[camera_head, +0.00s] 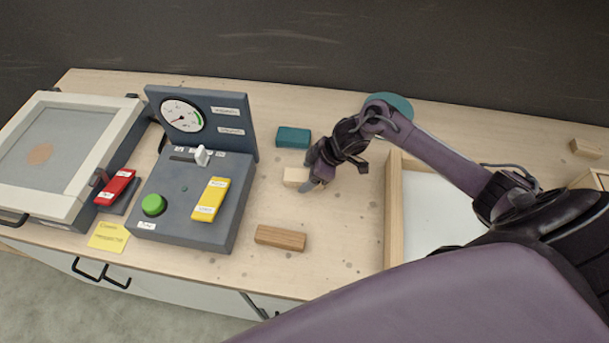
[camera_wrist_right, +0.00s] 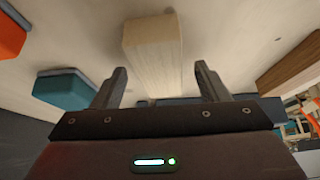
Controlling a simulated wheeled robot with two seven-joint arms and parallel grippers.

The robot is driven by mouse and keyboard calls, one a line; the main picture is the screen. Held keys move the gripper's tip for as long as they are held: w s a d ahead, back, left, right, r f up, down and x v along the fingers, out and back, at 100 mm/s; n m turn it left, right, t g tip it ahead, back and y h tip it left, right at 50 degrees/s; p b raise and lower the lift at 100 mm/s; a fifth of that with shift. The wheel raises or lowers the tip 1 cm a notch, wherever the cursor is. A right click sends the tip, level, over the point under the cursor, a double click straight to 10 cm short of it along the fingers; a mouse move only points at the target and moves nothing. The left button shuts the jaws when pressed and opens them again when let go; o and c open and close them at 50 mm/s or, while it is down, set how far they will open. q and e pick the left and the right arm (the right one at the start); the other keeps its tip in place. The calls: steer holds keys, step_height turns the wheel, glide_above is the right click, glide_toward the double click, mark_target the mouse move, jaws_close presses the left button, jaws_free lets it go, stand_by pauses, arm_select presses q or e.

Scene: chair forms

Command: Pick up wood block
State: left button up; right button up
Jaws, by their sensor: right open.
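A pale wood block (camera_head: 294,176) lies on the worktop in the middle of the head view, partly hidden by my right gripper (camera_head: 312,180). In the right wrist view the same pale block (camera_wrist_right: 153,52) lies in front of the gap between the two fingers of my right gripper (camera_wrist_right: 160,72). The fingers are apart, one toward each side of the block, and I cannot tell whether they touch it. A darker brown wood block (camera_head: 280,238) lies nearer the front edge; a brown block also shows at the right of the wrist view (camera_wrist_right: 292,65). My left gripper is not in view.
A teal block (camera_head: 293,137) lies just behind the pale block. A grey control box (camera_head: 190,232) with gauge, yellow bar and green button stands to the left, beside a framed press (camera_head: 110,150). A wooden-rimmed tray (camera_head: 394,212) is at right.

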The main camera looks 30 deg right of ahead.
steer(key=shift+a+f, duration=0.1)
steer(key=shift+f, duration=0.15)
steer(key=shift+f, duration=0.15)
steer(key=shift+f, duration=0.1)
stand_by(0.5)
steer(key=shift+c, duration=0.3)
steer(key=c, duration=1.1)
steer(key=shift+o, duration=0.2)
